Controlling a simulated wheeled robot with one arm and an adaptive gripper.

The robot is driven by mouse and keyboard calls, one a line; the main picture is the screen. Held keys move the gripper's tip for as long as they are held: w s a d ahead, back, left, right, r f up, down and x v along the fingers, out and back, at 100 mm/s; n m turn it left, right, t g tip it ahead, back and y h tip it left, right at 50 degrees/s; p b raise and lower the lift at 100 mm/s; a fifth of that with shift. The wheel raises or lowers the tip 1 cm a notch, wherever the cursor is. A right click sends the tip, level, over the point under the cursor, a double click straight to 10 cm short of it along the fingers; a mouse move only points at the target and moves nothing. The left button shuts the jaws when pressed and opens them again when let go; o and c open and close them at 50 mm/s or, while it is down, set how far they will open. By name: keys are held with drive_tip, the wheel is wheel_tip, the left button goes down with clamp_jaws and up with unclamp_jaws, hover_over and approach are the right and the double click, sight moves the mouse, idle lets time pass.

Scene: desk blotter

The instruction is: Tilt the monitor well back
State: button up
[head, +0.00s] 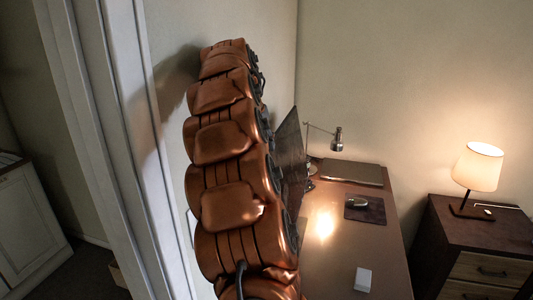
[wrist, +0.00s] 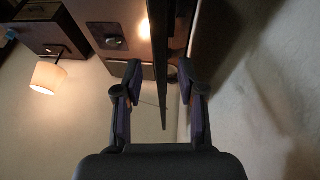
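The monitor (head: 291,150) is a thin dark panel, seen at a steep angle beside my copper-coloured arm in the head view. The arm hides part of it, and its stand cannot be made out clearly. In the wrist view the monitor (wrist: 158,50) shows nearly edge-on as a dark strip. My gripper (wrist: 159,72) is open, with one finger on each side of the panel. Gaps show between the panel and both fingers, so no grip is visible. In the head view my gripper is hidden behind the arm.
The brown desk (head: 335,240) holds a metal desk lamp (head: 336,140), a flat dark closed case (head: 352,173), a mouse (head: 356,202) on a dark mat (head: 374,212) and a small white block (head: 363,279). A nightstand (head: 470,245) with a lit lamp (head: 478,167) stands right. A wall is close left.

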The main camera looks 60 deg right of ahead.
drive_tip(key=shift+v, duration=2.85)
drive_tip(key=shift+c, duration=0.3)
